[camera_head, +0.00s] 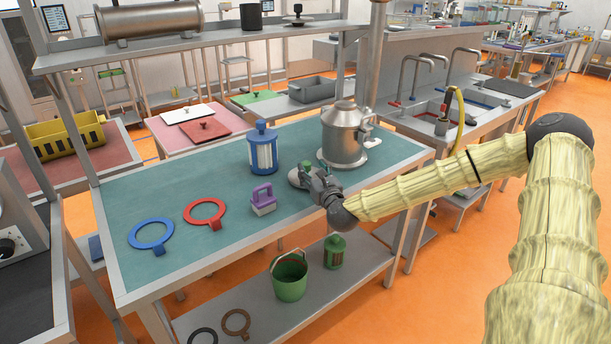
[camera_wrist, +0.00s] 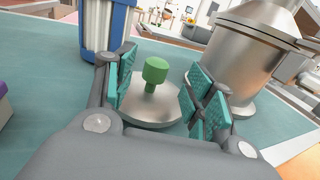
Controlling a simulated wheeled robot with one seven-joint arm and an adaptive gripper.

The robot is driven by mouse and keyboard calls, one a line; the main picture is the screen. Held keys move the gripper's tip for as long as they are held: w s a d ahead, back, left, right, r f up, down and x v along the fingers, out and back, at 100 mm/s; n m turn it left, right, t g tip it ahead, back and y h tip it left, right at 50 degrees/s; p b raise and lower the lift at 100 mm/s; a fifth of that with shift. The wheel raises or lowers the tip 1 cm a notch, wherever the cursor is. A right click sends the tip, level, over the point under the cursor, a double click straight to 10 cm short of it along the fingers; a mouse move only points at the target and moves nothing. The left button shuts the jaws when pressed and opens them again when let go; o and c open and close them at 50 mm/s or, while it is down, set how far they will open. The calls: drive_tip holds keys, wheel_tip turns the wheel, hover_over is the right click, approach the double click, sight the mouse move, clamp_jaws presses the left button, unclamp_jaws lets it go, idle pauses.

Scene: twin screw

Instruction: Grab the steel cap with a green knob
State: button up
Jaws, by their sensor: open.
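The steel cap (camera_wrist: 152,104) with a green knob (camera_wrist: 155,71) rests on the teal table top. In the head view the cap (camera_head: 296,178) is partly hidden behind my gripper, with the knob (camera_head: 307,165) just showing. My gripper (camera_head: 312,176) is low over the table beside the cap. In the wrist view my gripper (camera_wrist: 160,98) is open, with one teal-padded finger on each side of the cap. The knob stands upright between and beyond the fingers. I cannot tell whether the pads touch the cap.
A blue-framed canister (camera_head: 263,150) stands behind left, and a large steel vessel (camera_head: 343,137) close behind right. A purple-handled brush (camera_head: 263,200), a red ring (camera_head: 204,212) and a blue ring (camera_head: 151,234) lie to the left.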

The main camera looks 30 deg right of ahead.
sight(308, 165)
drive_tip(key=shift+p+x, duration=1)
drive_tip(key=shift+x, duration=1.25)
drive_tip(key=shift+w, duration=0.4)
clamp_jaws()
